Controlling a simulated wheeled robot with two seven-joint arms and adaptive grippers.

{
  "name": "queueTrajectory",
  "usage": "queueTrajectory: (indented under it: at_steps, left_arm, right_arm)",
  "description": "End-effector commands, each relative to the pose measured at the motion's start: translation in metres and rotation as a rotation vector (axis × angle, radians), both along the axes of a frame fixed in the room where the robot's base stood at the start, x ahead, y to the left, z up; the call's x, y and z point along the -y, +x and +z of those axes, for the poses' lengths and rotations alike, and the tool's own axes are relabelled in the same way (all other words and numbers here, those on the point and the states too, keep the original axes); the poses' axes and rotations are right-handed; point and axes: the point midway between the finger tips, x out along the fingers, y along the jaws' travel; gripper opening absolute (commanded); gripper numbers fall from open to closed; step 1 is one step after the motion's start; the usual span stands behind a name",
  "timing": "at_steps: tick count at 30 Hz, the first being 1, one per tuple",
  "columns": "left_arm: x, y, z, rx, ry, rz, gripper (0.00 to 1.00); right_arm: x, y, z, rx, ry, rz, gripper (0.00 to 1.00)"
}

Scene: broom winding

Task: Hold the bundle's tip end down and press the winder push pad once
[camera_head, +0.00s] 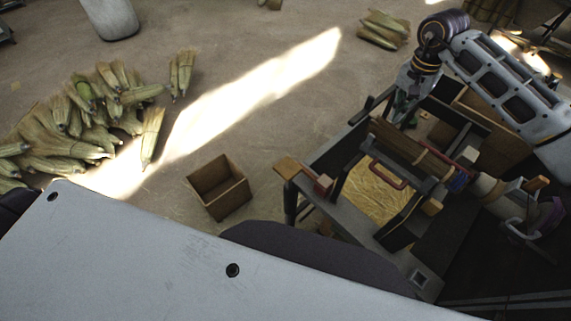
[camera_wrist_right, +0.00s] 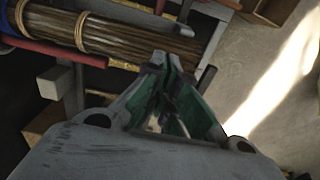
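The bundle of long brown straws (camera_head: 405,148) lies across the winder frame in the head view, with its tip end toward the upper left. In the right wrist view the bundle (camera_wrist_right: 120,33) has tan bands and a blue part at far left. My right gripper (camera_head: 402,112) is beside the tip end. In the wrist view my right gripper (camera_wrist_right: 166,66) has green-lined fingers with their tips close together at the bundle's end; contact with the straws cannot be told. Nothing shows between the tips. My left gripper is not visible. I cannot tell which part is the push pad.
An open wooden box (camera_head: 219,187) stands on the floor. Several straw bundles (camera_head: 85,115) lie at left. The floor between is clear.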

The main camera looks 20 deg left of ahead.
Motion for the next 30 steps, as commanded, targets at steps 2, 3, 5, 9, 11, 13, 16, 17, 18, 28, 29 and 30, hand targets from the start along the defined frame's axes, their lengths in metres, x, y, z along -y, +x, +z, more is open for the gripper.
queueTrajectory:
  at_steps: [2,3,5,9,11,13,16,17,18,28,29,30]
  left_arm:
    - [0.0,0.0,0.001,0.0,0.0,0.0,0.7]
    - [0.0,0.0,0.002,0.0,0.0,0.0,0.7]
    - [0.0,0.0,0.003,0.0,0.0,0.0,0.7]
    - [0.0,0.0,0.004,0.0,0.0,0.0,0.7]
    - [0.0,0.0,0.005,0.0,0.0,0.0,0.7]
    - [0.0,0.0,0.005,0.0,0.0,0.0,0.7]
    - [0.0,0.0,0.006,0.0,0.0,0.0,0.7]
    - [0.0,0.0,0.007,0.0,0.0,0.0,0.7]
    - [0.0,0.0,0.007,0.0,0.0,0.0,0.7]
    - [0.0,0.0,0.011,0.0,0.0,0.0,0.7]
    - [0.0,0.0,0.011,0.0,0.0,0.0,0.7]
    - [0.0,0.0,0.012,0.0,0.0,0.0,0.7]
  right_arm:
    - [0.0,0.0,0.003,0.0,0.0,0.0,0.0]
    - [0.0,0.0,0.005,0.0,0.0,0.0,0.0]
    - [0.0,0.0,0.006,0.0,0.0,0.0,0.0]
    - [0.0,0.0,0.01,0.0,0.0,0.0,0.0]
    - [0.0,0.0,0.012,0.0,0.0,0.0,0.0]
    - [0.0,0.0,0.014,0.0,0.001,0.0,0.0]
    - [0.0,0.0,0.017,0.0,0.001,0.0,0.0]
    - [0.0,0.0,0.018,0.0,0.001,0.0,0.0]
    - [0.0,0.0,0.019,0.0,0.001,0.0,0.0]
    - [0.0,0.0,0.029,0.001,0.0,0.0,0.0]
    - [0.0,0.0,0.03,0.001,0.0,0.0,0.0]
    - [0.0,0.0,0.031,0.001,0.0,0.0,0.0]
